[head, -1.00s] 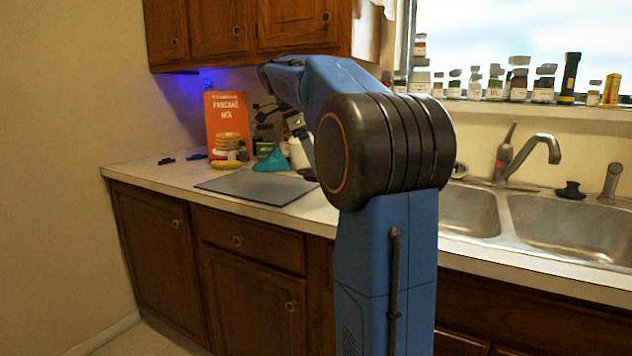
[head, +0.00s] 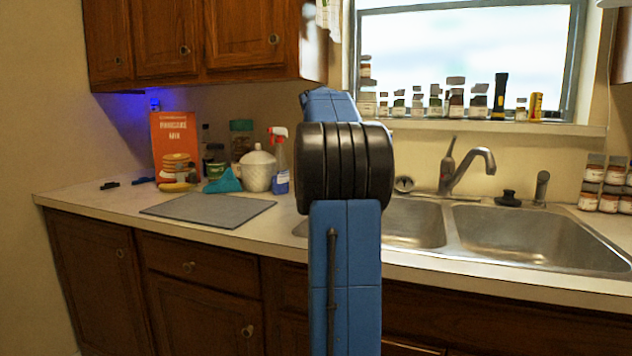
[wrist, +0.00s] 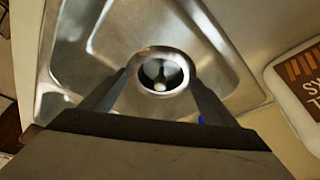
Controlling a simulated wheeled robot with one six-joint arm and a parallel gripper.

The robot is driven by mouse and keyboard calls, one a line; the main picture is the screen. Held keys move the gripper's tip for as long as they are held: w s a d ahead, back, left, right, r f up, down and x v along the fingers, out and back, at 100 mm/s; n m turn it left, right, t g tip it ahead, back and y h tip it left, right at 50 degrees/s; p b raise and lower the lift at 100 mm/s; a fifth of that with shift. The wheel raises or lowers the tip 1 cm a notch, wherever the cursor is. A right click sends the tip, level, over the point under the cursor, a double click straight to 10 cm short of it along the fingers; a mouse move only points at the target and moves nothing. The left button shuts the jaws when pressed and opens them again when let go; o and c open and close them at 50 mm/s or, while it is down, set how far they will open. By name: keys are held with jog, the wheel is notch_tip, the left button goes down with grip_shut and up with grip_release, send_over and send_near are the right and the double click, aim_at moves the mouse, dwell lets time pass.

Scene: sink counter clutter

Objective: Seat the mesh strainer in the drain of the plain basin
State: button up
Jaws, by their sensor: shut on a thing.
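In the wrist view, my gripper (wrist: 160,80) is shut on a round metal piece with a bright rim and dark inside, which looks like the mesh strainer (wrist: 159,87). A pale knob shows at its middle. Below it is a steel basin (wrist: 95,42); its drain cannot be made out, perhaps hidden behind the held piece. In the head view, the sink has a left basin (head: 425,232), partly covered by my arm, and a right basin (head: 530,235). Neither drain shows there, and my gripper is hidden behind my arm. I cannot tell which basin is the plain one.
A faucet (head: 466,168), a black stopper-like piece (head: 508,199) and a small round object (head: 404,184) stand behind the basins. A grey board (head: 207,208) lies left, before a spray bottle (head: 280,165). A printed card (wrist: 300,82) lies beside the basin.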

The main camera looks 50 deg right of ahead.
jog(key=s+d+f, duration=0.1)
jog(key=s+d, duration=0.7)
jog(key=d, duration=0.1)
jog(key=shift+s+d+f, duration=0.2)
jog(key=shift+s+d, duration=0.15)
jog(key=shift+s, duration=0.05)
jog(key=shift+f, duration=0.1)
jog(key=shift+f, duration=10.4)
jog(key=shift+f, duration=0.75)
jog(key=o, duration=1)
jog(key=shift+o, duration=0.2)
jog(key=v, duration=1.7)
jog(key=shift+r, duration=0.2)
